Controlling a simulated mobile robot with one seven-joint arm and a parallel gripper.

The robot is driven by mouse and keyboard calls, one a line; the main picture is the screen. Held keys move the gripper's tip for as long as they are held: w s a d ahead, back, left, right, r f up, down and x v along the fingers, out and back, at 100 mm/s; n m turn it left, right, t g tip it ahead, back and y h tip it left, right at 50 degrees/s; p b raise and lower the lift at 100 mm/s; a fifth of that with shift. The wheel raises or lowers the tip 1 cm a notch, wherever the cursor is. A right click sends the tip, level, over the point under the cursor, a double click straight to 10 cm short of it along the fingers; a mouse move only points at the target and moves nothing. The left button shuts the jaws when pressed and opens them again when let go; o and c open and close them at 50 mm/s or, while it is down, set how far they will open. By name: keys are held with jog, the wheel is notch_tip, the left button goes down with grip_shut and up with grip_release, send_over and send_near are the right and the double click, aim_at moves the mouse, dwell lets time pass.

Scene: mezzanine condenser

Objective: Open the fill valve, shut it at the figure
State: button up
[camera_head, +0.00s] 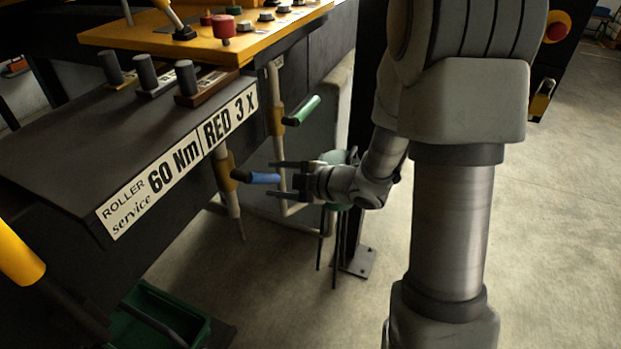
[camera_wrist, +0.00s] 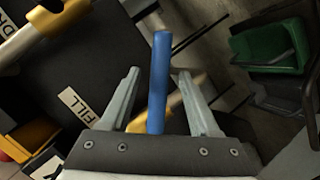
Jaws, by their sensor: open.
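The blue lever handle (camera_head: 262,178) sticks out to the right from a yellow valve body (camera_head: 238,174) on a pale vertical pipe, crosswise to it. My gripper (camera_head: 277,179) is open, with one finger above and one below the handle. In the wrist view the blue handle (camera_wrist: 159,82) lies between my two fingers (camera_wrist: 160,85), with a visible gap on both sides. A white label reading FILL (camera_wrist: 76,103) shows to the left there. A second lever, with a green handle (camera_head: 301,111), sits on another pipe above and to the right. I see no readable gauge or figure display.
A dark bench bears a sign (camera_head: 180,165) reading ROLLER service 60 Nm RED 3 X. A yellow control panel (camera_head: 205,38) with knobs stands above it. A green bin (camera_head: 155,322) is low at left. A dark post (camera_head: 360,200) stands behind my wrist.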

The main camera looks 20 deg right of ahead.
jog(key=p+v, duration=0.1)
jog(key=v, duration=1)
dwell(6.9)
